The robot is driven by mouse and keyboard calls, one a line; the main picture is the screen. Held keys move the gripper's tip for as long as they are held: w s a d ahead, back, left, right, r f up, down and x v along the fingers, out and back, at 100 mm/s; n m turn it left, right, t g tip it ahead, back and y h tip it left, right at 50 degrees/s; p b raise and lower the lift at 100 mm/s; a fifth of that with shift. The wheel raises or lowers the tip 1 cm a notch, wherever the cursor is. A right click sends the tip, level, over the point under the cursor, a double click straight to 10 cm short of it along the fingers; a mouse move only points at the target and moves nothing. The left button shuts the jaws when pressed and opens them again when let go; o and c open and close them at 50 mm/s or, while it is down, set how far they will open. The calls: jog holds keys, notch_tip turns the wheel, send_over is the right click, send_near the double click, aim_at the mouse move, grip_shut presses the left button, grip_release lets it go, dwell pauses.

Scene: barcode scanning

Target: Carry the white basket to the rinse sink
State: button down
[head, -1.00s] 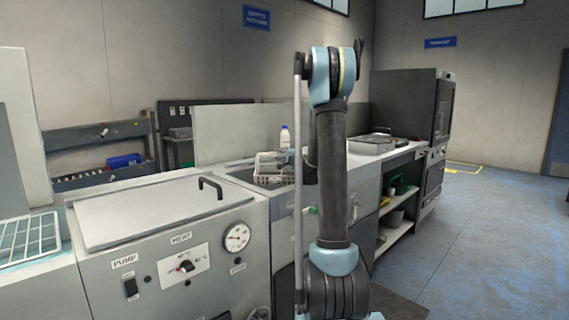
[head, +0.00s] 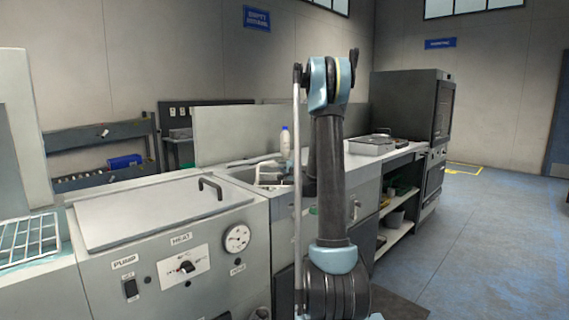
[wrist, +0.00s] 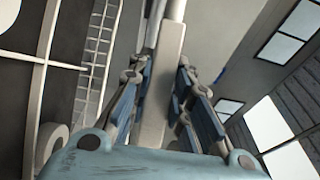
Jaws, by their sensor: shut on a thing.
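The white basket (head: 272,184) is at the rinse sink (head: 240,174), low in its opening, with a pale grey item showing at its top. My arm hides its right side. My gripper is hidden behind my arm in the head view. In the wrist view my gripper (wrist: 160,95) has its blue-padded fingers shut on a pale upright bar, which appears to be part of the basket. Whether the basket touches the sink floor cannot be told.
A closed washer lid with a handle (head: 210,187) is left of the sink. A white bottle with a blue cap (head: 285,143) stands behind it. A metal tray (head: 370,146) lies on the counter to the right. Floor at right is clear.

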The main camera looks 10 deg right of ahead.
jog(key=shift+s+f, duration=0.1)
jog(key=shift+f, duration=0.15)
jog(key=c, duration=1.5)
grip_release()
jog(key=shift+o, duration=0.2)
